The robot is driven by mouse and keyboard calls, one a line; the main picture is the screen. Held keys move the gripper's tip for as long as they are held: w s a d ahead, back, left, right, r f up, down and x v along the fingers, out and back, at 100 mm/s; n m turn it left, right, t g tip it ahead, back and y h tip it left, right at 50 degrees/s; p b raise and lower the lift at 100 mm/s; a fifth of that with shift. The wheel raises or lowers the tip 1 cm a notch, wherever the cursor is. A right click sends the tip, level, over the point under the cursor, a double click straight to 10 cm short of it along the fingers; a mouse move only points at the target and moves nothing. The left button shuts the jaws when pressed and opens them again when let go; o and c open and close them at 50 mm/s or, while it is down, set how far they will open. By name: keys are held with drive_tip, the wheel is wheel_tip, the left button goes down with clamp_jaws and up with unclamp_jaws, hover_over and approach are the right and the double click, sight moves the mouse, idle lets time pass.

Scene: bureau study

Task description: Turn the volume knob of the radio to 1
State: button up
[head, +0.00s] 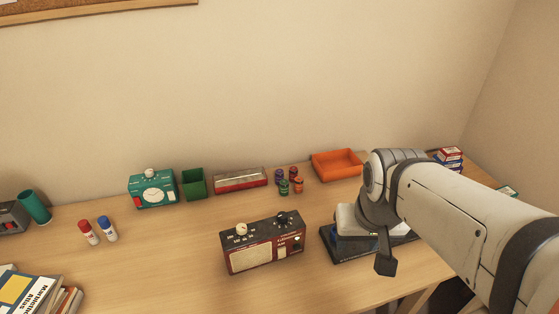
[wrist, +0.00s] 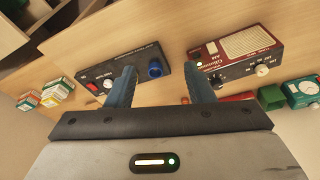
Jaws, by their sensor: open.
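The radio (head: 262,254) is a dark red and black box with a cream speaker grille, standing on the desk left of my gripper in the head view. Its top carries a cream knob (head: 241,229) at the left and a black knob (head: 282,217) at the right. In the wrist view the radio (wrist: 242,44) appears upside down at upper right, with its black knob (wrist: 215,81) beside the right finger. I cannot read the knob settings. My gripper (wrist: 162,78) is open and empty, above a black device rather than the radio; the head view shows its finger (head: 386,264).
The black device (wrist: 137,68) has a blue knob and a white knob. Behind the radio stand a red-grey box (head: 240,181), small coloured cans and an orange tray (head: 337,165). A green device (head: 153,190) is further left.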

drive_tip(key=w+a+m+g, duration=0.1)
drive_tip(key=w+a+m, duration=0.35)
drive_tip(key=w, duration=0.55)
drive_tip(key=m+g, duration=0.2)
drive_tip(key=m, duration=0.3)
approach(282, 215)
drive_tip(key=shift+s+d+f+b, duration=0.25)
drive_tip(key=shift+s+d+b, duration=0.05)
drive_tip(key=shift+s+d, duration=0.05)
drive_tip(key=shift+w+a+f, duration=0.15)
drive_tip(key=shift+a+f, duration=0.1)
drive_tip(key=shift+f, duration=0.3)
wheel_tip(282, 215, down, 7)
drive_tip(key=shift+f, duration=0.1)
